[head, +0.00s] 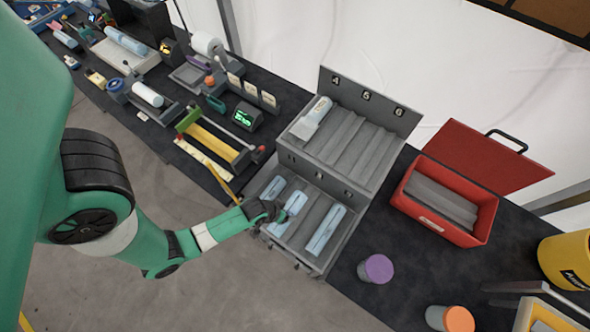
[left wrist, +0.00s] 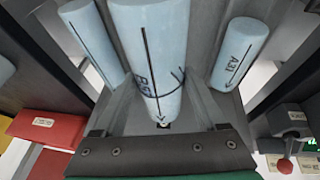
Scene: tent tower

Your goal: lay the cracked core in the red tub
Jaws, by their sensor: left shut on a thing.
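My left gripper (head: 268,210) is shut on a pale blue core (head: 294,206) over the lower grooved tray. In the left wrist view the held core (left wrist: 152,35) sits between the fingers (left wrist: 160,100). It bears a long black line with an arrow, writing and a curved dark line across it, possibly the crack. I cannot tell whether it is clear of its groove. Two other blue cores lie beside it, one to the left (head: 273,188) and one to the right (head: 325,231). The red tub (head: 432,232) stands at right, lid open, with grey grooves inside. My right gripper is out of view.
An upper grooved tray (head: 350,150) numbered 4, 5, 6 holds one pale core (head: 313,117) at left. A purple-capped jar (head: 377,269), an orange-capped jar (head: 452,318) and a yellow bucket (head: 565,262) stand near the tub. Tools crowd the left bench.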

